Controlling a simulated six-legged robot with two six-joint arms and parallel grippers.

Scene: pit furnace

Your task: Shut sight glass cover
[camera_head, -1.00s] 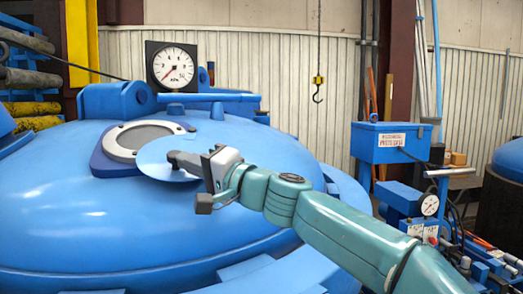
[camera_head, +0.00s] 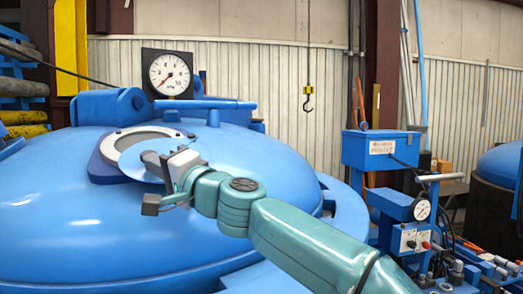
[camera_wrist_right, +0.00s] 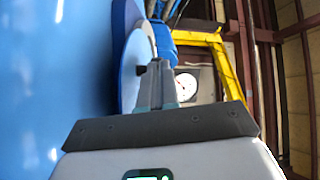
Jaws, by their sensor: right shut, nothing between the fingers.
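The sight glass (camera_head: 108,149) is an oval window with a pale bolted ring on top of the blue dome. Its cover (camera_head: 130,162) is a flat light blue disc lying over the near right part of the window; the far left part of the ring stays exposed. In the right wrist view the cover (camera_wrist_right: 136,62) shows nearly edge-on, with a small dark knob beside the fingers. My right gripper (camera_head: 152,159) is shut and empty, its fingertips over the cover and hiding part of it. I cannot tell whether they touch it. My left gripper is not in view.
A pressure gauge (camera_head: 170,73) and a blue hinge bar (camera_head: 205,104) stand behind the window. A yellow hook (camera_head: 308,97) hangs at the back. A blue control stand with a gauge (camera_head: 421,209) is at the right. The dome's left side is clear.

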